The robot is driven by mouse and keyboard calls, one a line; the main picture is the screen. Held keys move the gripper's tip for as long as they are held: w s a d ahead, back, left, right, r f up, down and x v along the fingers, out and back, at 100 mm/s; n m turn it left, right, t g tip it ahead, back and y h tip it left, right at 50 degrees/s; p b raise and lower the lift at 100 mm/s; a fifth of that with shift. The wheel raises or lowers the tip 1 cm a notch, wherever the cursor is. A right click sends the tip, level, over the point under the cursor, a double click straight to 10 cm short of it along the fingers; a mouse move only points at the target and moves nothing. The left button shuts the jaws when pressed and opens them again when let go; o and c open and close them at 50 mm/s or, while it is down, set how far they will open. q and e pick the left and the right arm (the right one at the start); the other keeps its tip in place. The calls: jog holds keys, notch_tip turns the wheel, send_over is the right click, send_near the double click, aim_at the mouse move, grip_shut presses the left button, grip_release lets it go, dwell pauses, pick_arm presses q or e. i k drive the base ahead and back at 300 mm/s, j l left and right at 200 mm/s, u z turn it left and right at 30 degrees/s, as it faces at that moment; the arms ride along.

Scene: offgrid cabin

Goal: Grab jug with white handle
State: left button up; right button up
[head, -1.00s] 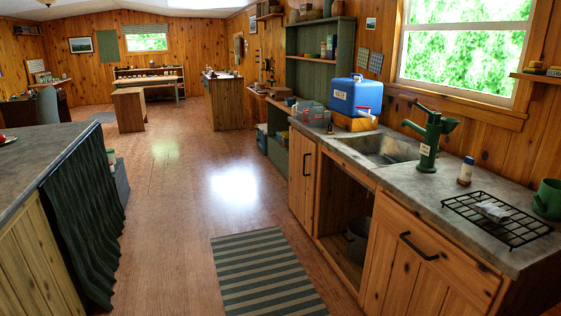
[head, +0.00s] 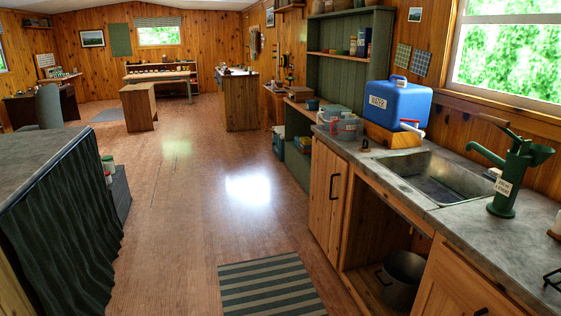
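A blue water jug (head: 397,103) with a white label stands on a wooden stand (head: 391,137) on the counter, left of the window. A handle shows on its top, and a white piece sticks out low at its right front. I cannot tell which part is the white handle, and no other jug with one shows clearly. Neither of my grippers is in view.
The counter (head: 350,147) holds clear lidded tubs (head: 340,124), a sink (head: 434,176) and a green hand pump (head: 511,175). A pot (head: 404,279) stands in the open cabinet below. A striped rug (head: 268,289) lies on the clear floor. A curtained counter (head: 65,225) stands left.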

aim_at(330, 113)
jog(key=i, duration=1.45)
jog(key=i+j+z, duration=0.15)
jog(key=i+z, duration=0.3)
jog(key=i, duration=0.15)
jog(key=i+j+z, duration=0.3)
jog(key=i+z, duration=0.15)
jog(key=i+j+z, duration=0.45)
jog(key=i+j, duration=0.15)
jog(key=i+j+z, duration=0.45)
jog(key=j, duration=0.2)
